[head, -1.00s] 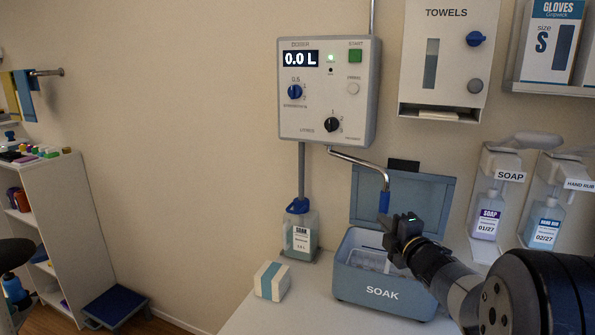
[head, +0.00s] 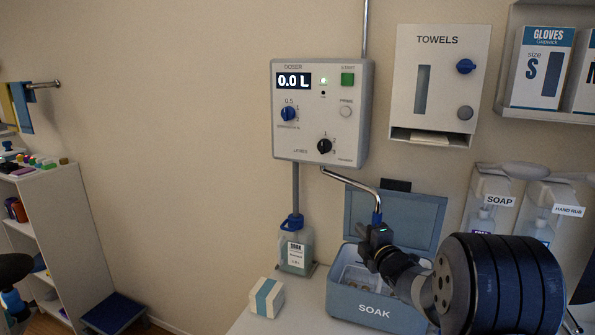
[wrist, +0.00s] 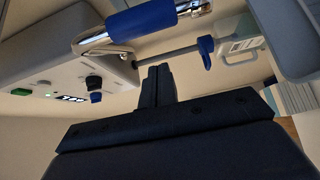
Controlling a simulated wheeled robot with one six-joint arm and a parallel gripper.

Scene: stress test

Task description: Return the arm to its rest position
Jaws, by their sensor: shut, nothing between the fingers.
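The doser spout (head: 345,182) shows close up in the wrist view as a chrome pipe with a blue sleeve (wrist: 140,22). Whether the gripper touches the spout I cannot tell.
The doser (head: 320,112) reads 0.0 L. A soak bottle (head: 296,247) and a white-and-blue block (head: 266,297) stand left of the soak box. The towel dispenser (head: 438,85), glove boxes (head: 541,68) and soap dispenser (head: 487,196) are on the wall at right. A shelf (head: 62,230) stands far left.

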